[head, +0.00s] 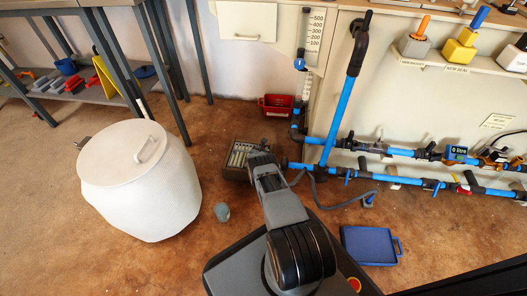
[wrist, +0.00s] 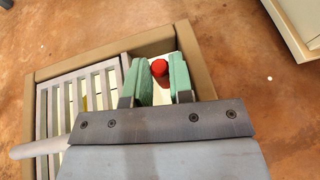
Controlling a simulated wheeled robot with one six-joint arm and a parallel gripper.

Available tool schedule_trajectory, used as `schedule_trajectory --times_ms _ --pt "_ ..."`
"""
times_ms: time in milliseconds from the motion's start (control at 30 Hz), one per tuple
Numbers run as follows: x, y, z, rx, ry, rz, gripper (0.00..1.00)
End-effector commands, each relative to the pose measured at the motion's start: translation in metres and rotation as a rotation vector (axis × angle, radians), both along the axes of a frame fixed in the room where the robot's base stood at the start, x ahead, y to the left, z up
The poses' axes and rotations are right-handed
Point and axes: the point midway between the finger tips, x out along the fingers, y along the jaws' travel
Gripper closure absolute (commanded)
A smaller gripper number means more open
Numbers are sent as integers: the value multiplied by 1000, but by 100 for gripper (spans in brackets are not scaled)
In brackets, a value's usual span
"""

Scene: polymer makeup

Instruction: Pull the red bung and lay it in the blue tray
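The red bung (wrist: 159,68) is a small round red piece in the right compartment of a brown-rimmed box (wrist: 75,65). The same box shows in the head view (head: 233,174) on the floor, partly hidden by my arm. My gripper (wrist: 158,72) has two green fingers, which stand apart on either side of the bung, over the compartment. It looks open; firm contact with the bung cannot be seen. In the head view my gripper (head: 260,150) is at the box. The blue tray (head: 370,246) lies on the floor at the lower right, with a handle on its right side.
A grey slatted grate (wrist: 85,92) fills the box's left part. A big white drum (head: 140,185) stands left, with a small grey-green object (head: 222,211) beside it. A red bin (head: 277,104) sits behind. Blue pipes (head: 345,105) run along the right cabinet.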

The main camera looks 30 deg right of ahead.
Motion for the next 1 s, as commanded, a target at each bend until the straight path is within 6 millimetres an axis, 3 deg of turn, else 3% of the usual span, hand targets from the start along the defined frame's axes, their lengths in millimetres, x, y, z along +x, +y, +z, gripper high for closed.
schedule_trajectory --times_ms 167,1000 --pt "0 0 0 1 1 -1 100" --pt "0 0 12 0 0 -1 100"
